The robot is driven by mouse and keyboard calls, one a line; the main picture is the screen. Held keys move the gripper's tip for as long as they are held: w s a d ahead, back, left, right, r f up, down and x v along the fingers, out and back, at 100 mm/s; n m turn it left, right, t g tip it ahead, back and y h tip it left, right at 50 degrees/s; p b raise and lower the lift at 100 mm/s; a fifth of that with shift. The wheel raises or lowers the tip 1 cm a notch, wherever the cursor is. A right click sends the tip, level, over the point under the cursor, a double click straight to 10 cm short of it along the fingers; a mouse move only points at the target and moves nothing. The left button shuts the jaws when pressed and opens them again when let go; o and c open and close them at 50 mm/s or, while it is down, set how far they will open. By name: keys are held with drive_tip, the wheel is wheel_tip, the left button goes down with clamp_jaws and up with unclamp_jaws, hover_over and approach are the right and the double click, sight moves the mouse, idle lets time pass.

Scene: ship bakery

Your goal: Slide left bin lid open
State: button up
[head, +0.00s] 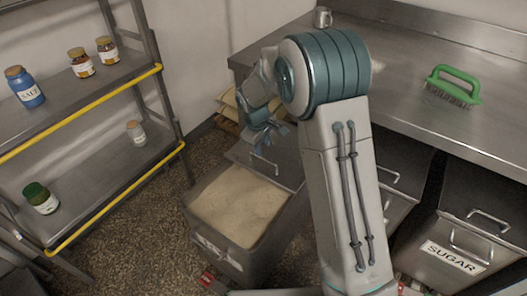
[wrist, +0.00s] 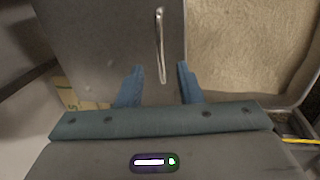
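The left bin (head: 208,250) stands on the floor with pale flour-like contents (head: 240,205) exposed at its front. Its grey metal lid (head: 285,172) lies at the rear of the bin, partly under the counter edge. The lid carries a thin metal handle (head: 264,164), which also shows in the wrist view (wrist: 160,40). My gripper (head: 264,140) is above the lid, near the handle. In the wrist view my gripper (wrist: 161,68) has its two blue fingers apart, with the handle's near end between them and a gap on both sides. Contact is not visible.
A steel counter (head: 410,90) holds a green brush (head: 455,88) and a metal cup (head: 322,17). More bins stand under it, one a SUGAR bin (head: 455,255). A shelf rack (head: 100,110) with jars is at left. Sacks (head: 229,105) lie behind the bin. Floor is clear between rack and bin.

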wheel_tip(320, 180, up, 7)
drive_tip(key=s, duration=0.1)
drive_tip(key=shift+a+r+p, duration=0.2)
drive_tip(key=shift+a+p, duration=0.2)
drive_tip(key=shift+a, duration=0.05)
drive_tip(key=shift+s, duration=0.1)
drive_tip(key=s+d+r+m+p, duration=0.2)
drive_tip(key=s+d+r+p, duration=0.15)
drive_tip(key=s+r, duration=0.3)
drive_tip(key=s+d+r+m+p, duration=0.3)
drive_tip(key=s+d+r, duration=0.2)
drive_tip(key=r, duration=0.3)
drive_tip(key=s+d+r+m+p, duration=0.2)
drive_tip(key=s+r+m+p, duration=0.1)
drive_tip(key=s, duration=0.5)
drive_tip(key=s+d+r+m+t+y+p, duration=0.1)
drive_tip(key=s+d+r+m+p, duration=0.1)
drive_tip(key=s, duration=0.5)
wheel_tip(320, 180, up, 3)
drive_tip(key=shift+s+d+f+m+p, duration=0.2)
drive_tip(key=shift+s+d+m+p, duration=0.2)
drive_tip(key=shift+d+p, duration=0.35)
drive_tip(key=shift+a, duration=0.2)
